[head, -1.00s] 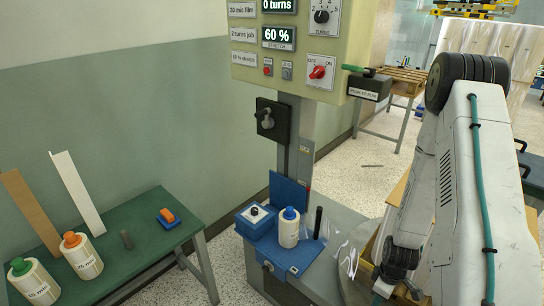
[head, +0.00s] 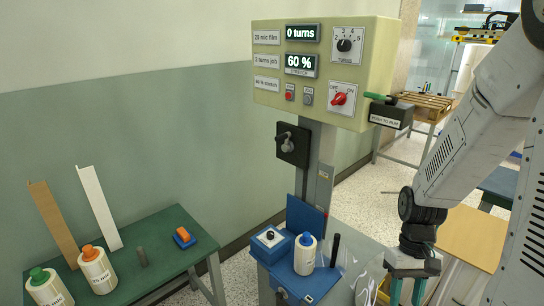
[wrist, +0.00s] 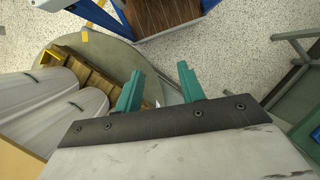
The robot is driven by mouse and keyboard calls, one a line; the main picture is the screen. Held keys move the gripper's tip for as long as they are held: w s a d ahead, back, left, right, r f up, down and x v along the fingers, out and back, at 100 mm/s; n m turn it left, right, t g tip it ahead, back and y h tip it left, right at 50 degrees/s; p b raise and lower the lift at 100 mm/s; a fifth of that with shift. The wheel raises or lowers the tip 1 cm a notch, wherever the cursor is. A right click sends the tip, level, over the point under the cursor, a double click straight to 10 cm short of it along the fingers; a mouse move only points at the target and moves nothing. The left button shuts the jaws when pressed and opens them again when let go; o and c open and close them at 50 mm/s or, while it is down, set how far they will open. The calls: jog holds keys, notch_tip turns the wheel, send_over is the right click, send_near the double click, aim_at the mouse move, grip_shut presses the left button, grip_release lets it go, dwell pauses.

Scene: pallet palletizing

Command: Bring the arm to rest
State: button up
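My arm comes down from the right in the head view, a white link with a dark wrist joint. My gripper (head: 406,292) points down with teal fingers, cut by the lower edge of the picture. In the wrist view my gripper (wrist: 158,85) has its two teal fingers well apart with nothing between them. Floor and the edge of a grey round platform (wrist: 112,48) show beyond the fingers.
The control panel (head: 268,81) reads 0 turns and 60 %. A blue tray on the machine holds a blue-topped white roll (head: 305,256). A green table (head: 160,262) stands left. White rounded goods (wrist: 32,104) and a wooden pallet (wrist: 88,66) lie on the platform.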

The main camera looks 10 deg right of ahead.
jog(key=s+a+r+t, duration=0.2)
jog(key=a+r, duration=0.1)
jog(key=r, duration=0.4)
jog(key=s+a+r+n+t+h, duration=0.1)
jog(key=s+a+r, duration=0.1)
jog(key=r, duration=0.6)
jog(key=s+a+r+t, duration=0.2)
jog(key=s+a+r, duration=0.1)
jog(key=a+r, duration=0.2)
notch_tip(320, 180, up, 2)
jog(key=shift+r+t+h, duration=0.25)
jog(key=shift+t+h, duration=0.05)
